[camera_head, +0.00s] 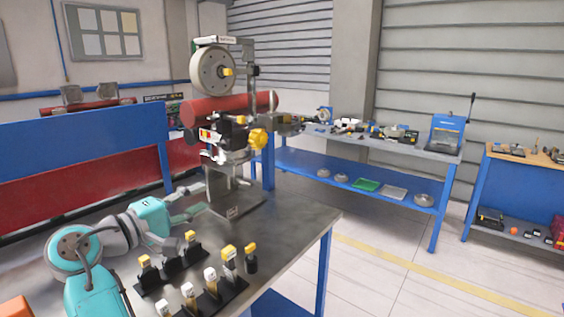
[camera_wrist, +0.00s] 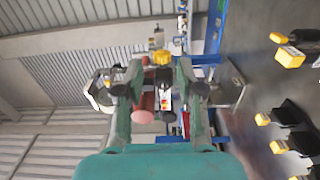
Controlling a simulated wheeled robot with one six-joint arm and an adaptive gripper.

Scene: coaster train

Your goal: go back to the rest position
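My gripper (camera_head: 196,202) is at the end of my teal arm, over the left part of the dark metal table (camera_head: 285,215). In the wrist view my gripper (camera_wrist: 165,88) has its two fingers spread wide, with nothing held between them. Beyond the fingers stands the test rig (camera_head: 232,140), with a red cylinder (camera_head: 240,104), a grey wheel (camera_head: 212,72) and a yellow knob (camera_head: 258,139). The rig is apart from the fingers as far as I can tell. No marker of a rest position shows.
Several yellow-topped and white-topped tools stand in black racks (camera_head: 218,300) at the table's front, close to my arm. A blue panel (camera_head: 80,150) stands at left. A blue workbench (camera_head: 350,168) with parts is behind. Open floor (camera_head: 390,265) lies at right.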

